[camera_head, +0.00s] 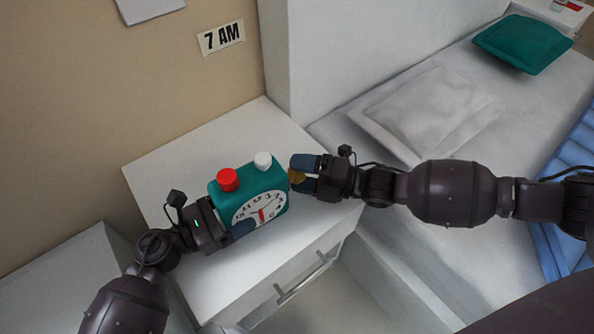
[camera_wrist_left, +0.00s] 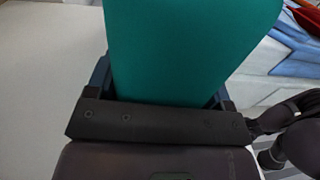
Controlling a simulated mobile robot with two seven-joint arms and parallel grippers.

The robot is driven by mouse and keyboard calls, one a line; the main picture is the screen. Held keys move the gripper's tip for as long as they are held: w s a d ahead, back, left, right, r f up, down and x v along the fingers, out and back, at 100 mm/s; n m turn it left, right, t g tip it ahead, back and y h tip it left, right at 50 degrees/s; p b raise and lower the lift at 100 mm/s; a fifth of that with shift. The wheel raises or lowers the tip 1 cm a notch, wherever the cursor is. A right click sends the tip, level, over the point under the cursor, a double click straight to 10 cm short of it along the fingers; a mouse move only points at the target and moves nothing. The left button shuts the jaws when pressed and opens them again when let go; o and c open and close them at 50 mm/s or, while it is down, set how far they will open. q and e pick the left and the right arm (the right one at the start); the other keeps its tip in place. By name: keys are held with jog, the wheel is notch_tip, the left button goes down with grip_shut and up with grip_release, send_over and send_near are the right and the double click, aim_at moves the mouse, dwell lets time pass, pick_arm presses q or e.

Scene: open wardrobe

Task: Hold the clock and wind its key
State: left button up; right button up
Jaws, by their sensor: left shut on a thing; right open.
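The teal clock (camera_head: 248,193) stands on the white nightstand, its numbered white face toward the front and a red and a white button on top. My left gripper (camera_head: 233,228) is shut on the clock from its left side; the teal body fills the space between the fingers in the left wrist view (camera_wrist_left: 190,45). My right gripper (camera_head: 302,175) is open at the clock's right side.
The white nightstand (camera_head: 165,180) has a drawer with a metal handle (camera_head: 305,279). A bed with a white pillow (camera_head: 428,108) and a green pillow (camera_head: 522,42) lies to the right. A "7 AM" sign (camera_head: 221,37) is on the wall behind. The nightstand top left of the clock is clear.

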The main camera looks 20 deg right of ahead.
jog(key=shift+w+a+f, duration=0.15)
jog(key=shift+w+a, duration=0.05)
jog(key=shift+a, duration=0.2)
jog(key=c, duration=0.9)
